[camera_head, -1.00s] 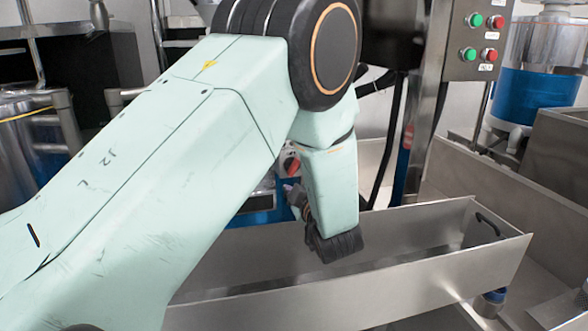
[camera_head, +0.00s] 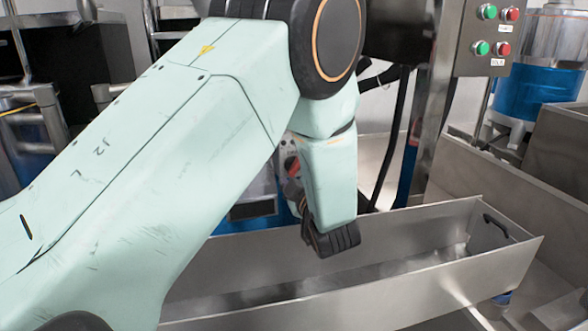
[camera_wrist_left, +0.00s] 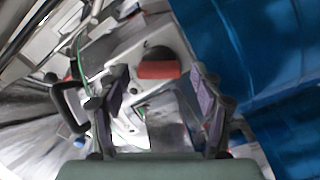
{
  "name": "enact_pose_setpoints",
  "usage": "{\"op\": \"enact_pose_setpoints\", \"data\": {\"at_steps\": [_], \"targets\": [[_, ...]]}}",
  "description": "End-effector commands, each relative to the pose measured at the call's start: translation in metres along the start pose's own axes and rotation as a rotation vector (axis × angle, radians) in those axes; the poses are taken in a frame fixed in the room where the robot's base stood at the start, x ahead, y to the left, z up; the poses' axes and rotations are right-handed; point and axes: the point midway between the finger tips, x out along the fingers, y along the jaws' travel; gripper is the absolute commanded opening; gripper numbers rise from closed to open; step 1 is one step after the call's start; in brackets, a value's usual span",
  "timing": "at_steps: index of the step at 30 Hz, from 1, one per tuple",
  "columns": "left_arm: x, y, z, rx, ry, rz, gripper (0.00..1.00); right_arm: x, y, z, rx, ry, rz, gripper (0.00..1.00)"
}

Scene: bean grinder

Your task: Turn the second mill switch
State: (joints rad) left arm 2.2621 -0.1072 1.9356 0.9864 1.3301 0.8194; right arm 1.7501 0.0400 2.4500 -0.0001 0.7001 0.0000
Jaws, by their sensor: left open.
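A red switch (camera_head: 292,165) sits on a pale panel of a blue machine, partly hidden behind my left arm. My left gripper (camera_head: 298,194) hangs just in front of and below it in the head view, its fingers partly hidden by my wrist. In the left wrist view the red switch (camera_wrist_left: 158,69) shows between and beyond the two dark fingers. The left gripper (camera_wrist_left: 158,82) is open, with nothing between its fingertips; contact with the switch cannot be seen. My right gripper is in neither view.
A long steel trough (camera_head: 400,278) with a black handle lies below the gripper. A grey control box (camera_head: 485,40) with green and red buttons stands at upper right. Another blue machine (camera_head: 535,92) stands behind it. The blue machine's wall (camera_wrist_left: 265,60) fills the right of the wrist view.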

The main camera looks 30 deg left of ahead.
Motion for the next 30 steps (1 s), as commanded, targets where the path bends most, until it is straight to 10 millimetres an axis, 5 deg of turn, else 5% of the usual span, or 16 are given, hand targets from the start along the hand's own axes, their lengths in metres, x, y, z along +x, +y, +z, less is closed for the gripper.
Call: {"op": "enact_pose_setpoints", "data": {"at_steps": [7,26,30], "targets": [[-0.002,0.0,-0.0003,0.0,0.0,0.0,0.65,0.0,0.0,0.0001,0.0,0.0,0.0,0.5],[0.0,0.0,0.0003,0.001,-0.001,0.0,0.12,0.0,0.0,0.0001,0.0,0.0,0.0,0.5],[0.0002,0.0003,0.0002,0.006,-0.001,0.0,0.12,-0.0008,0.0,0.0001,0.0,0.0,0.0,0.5]]}}
